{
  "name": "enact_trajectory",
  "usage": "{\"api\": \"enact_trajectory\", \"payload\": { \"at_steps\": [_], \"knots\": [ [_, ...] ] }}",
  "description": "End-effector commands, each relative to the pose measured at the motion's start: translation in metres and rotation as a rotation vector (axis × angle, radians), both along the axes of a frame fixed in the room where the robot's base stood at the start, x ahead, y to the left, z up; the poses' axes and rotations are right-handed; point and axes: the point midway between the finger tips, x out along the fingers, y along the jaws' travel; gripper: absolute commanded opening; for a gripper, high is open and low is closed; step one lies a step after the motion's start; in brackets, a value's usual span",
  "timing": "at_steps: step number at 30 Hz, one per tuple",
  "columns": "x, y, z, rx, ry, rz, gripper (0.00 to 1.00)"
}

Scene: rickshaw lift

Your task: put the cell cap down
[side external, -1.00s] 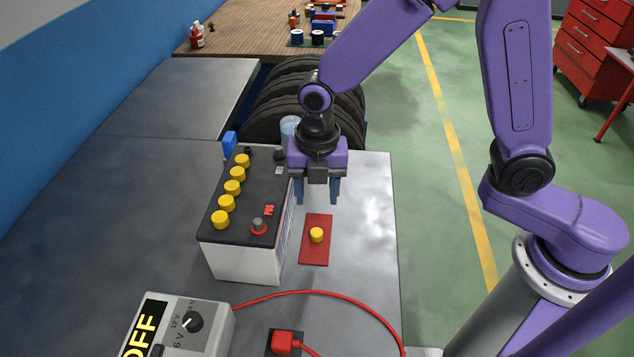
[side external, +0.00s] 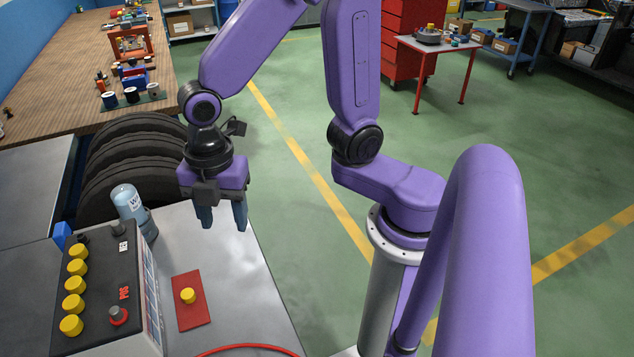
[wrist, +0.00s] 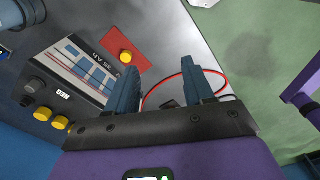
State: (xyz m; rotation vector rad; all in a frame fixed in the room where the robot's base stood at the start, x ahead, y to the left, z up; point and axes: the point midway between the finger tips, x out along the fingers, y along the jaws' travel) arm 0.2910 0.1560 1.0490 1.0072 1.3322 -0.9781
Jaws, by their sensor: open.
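A yellow cell cap (side external: 188,296) rests on a flat red mat (side external: 194,316) on the metal bench, to the right of the battery. The cap on the mat also shows in the wrist view (wrist: 126,57). My gripper (side external: 223,218) is open and empty, above the bench and behind the mat, apart from the cap. In the wrist view its two fingers (wrist: 158,80) stand apart with nothing between them. The battery (side external: 105,280) is black-topped, with a row of several yellow caps along its left side and a red terminal at the near end.
A water bottle (side external: 132,208) stands behind the battery, close to my gripper. A blue object (side external: 62,236) sits at the battery's far left corner. A red cable (side external: 245,348) curves across the bench at the front. Tires (side external: 135,160) stand behind the bench.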

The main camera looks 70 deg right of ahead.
Motion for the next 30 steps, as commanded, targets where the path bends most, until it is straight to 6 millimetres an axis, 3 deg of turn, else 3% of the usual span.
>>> {"api": "enact_trajectory", "payload": {
  "at_steps": [16, 21, 30],
  "knots": [
    [-0.108, -0.089, 0.022, 0.020, 0.011, -0.648, 0.52],
    [-0.124, -0.101, 0.023, 0.022, 0.013, -0.744, 0.52],
    [-0.127, -0.103, 0.023, 0.022, 0.015, -0.766, 0.52]
  ]
}}
